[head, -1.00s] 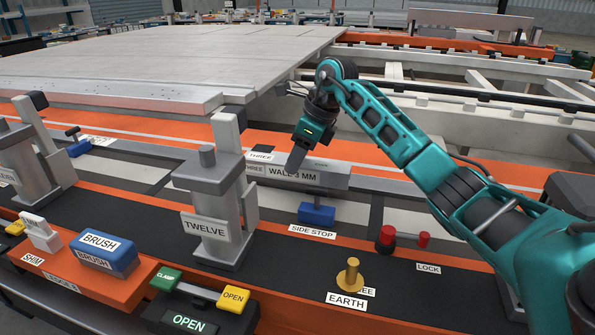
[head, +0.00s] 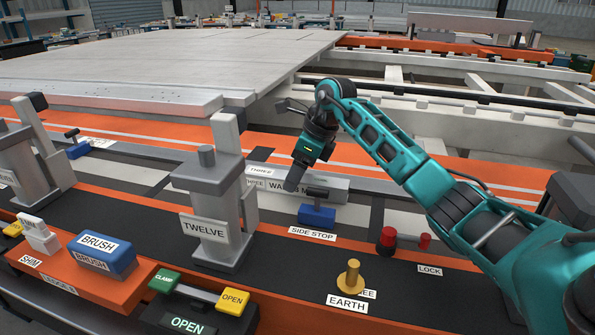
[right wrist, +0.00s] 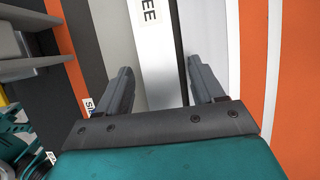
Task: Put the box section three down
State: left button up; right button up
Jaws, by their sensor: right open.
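The box section three (head: 334,190) is a pale silver bar with THREE and WALL labels. In the head view it lies lengthwise behind the blue side stop (head: 317,216). My right gripper (head: 294,183) is at the bar, its jaw over the WALL label and hiding part of it. In the right wrist view the bar (right wrist: 166,75) runs between the two open fingers of my right gripper (right wrist: 161,88), with space on both sides. The bar's underside is hidden, so its contact below cannot be seen. My left gripper is not in view.
The grey TWELVE clamp (head: 207,215) stands left of the bar. A red LOCK knob (head: 388,238) and a brass EARTH post (head: 349,278) are in front. A large pale panel (head: 190,70) lies behind. A blue brush (head: 103,255) sits at the front left.

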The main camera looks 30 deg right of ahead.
aim_at(310, 178)
jog(key=shift+p+v, duration=0.8)
jog(key=shift+v, duration=3.1)
jog(key=shift+r, duration=0.1)
